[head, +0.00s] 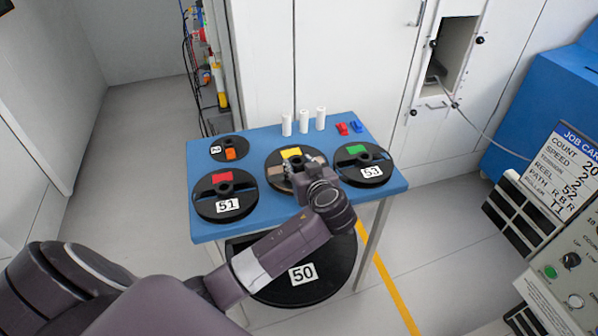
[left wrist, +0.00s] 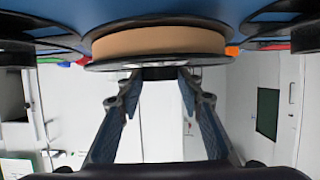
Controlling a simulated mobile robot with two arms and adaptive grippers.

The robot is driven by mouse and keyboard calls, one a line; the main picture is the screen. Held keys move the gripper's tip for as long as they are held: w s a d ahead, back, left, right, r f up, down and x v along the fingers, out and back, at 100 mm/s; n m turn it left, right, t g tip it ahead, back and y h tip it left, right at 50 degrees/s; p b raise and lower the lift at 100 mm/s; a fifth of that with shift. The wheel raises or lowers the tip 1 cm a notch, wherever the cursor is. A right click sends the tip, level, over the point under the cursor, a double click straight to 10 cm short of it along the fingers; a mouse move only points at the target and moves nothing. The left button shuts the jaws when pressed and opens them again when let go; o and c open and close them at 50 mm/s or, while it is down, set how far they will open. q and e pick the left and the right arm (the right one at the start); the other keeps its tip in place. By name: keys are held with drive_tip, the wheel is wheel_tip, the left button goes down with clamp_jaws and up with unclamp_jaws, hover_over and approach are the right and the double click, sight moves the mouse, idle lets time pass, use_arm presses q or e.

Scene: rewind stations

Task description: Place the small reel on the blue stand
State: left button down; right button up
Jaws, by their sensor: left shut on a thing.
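My left gripper (head: 305,175) is over the yellow-marked black reel (head: 283,178) at the middle of the blue table (head: 240,232). In the left wrist view its two fingers (left wrist: 160,80) close in on the dark hub of this reel, which has a tan winding (left wrist: 160,42) between black flanges. I cannot tell whether the reel rests on the table or is just above it. The smallest reel in view, an orange-marked black one (head: 217,141), lies at the table's back left, apart from the gripper. Apart from the blue table, I cannot make out a separate blue stand. My right gripper is not in view.
Reel 51 (head: 207,205) lies at front left and reel 53 (head: 378,172) at right. White cylinders (head: 303,122), red clips (head: 342,128) and blue clips (head: 357,126) stand at the back. Large reel 50 (head: 305,292) is below the table. A control panel (head: 570,262) is at right.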

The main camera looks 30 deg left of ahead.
use_arm(q)
wheel_tip(320, 180, down, 3)
drive_tip(key=shift+r, duration=0.1)
drive_tip(key=c, duration=1.4)
unclamp_jaws()
drive_tip(key=shift+o, duration=0.2)
drive_tip(key=shift+d, duration=0.15)
drive_tip(key=b+v, duration=0.1)
drive_tip(key=v, duration=1.1)
drive_tip(key=shift+b, duration=0.35)
